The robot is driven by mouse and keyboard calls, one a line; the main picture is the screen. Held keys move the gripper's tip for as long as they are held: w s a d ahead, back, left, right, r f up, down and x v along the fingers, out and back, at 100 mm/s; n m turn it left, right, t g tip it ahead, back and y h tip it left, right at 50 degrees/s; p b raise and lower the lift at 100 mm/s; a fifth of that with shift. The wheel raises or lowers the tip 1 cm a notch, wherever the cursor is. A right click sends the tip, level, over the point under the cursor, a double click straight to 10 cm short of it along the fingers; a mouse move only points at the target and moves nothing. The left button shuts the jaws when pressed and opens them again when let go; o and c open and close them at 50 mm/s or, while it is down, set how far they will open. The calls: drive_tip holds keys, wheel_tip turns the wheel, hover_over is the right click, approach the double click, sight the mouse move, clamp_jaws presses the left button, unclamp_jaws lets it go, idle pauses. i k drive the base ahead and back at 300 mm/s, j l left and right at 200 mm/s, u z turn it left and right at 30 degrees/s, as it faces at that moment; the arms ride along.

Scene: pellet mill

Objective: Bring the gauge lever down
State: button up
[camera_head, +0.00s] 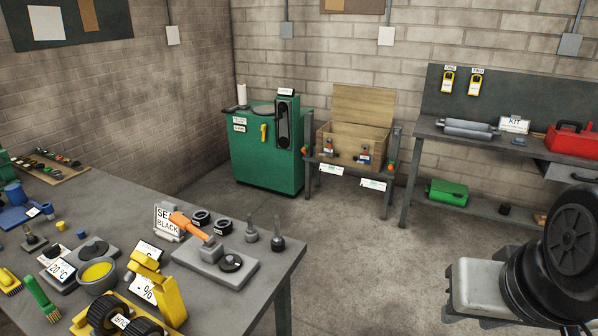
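An orange-handled lever (188,225) sits on a grey block on a flat grey base (236,270) near the right part of the workbench. It is probably the gauge lever, though no label on it names it as such. The handle is tilted, its free end pointing up and to the left, away from the base. A round black part (231,263) lies on the same base, right of the lever's block. A white "SET BLACK" sign (167,219) stands just behind the handle. My gripper is not in view.
The floor between this bench, the green machine (262,160) and the back shelf is open.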

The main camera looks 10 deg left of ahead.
sight(143, 264)
drive_tip(key=i+u, duration=0.15)
drive_tip(key=u, duration=0.25)
drive_tip(key=i+u, duration=0.15)
drive_tip(key=u, duration=0.3)
drive_tip(key=i+u, duration=0.15)
drive_tip(key=u, duration=0.25)
drive_tip(key=i+l+u, duration=0.1)
drive_tip(key=u, duration=0.3)
drive_tip(key=i+l+u, duration=0.1)
drive_tip(key=u, duration=0.4)
drive_tip(key=i+l+u, duration=0.25)
drive_tip(key=u, duration=0.2)
drive_tip(key=i, duration=0.05)
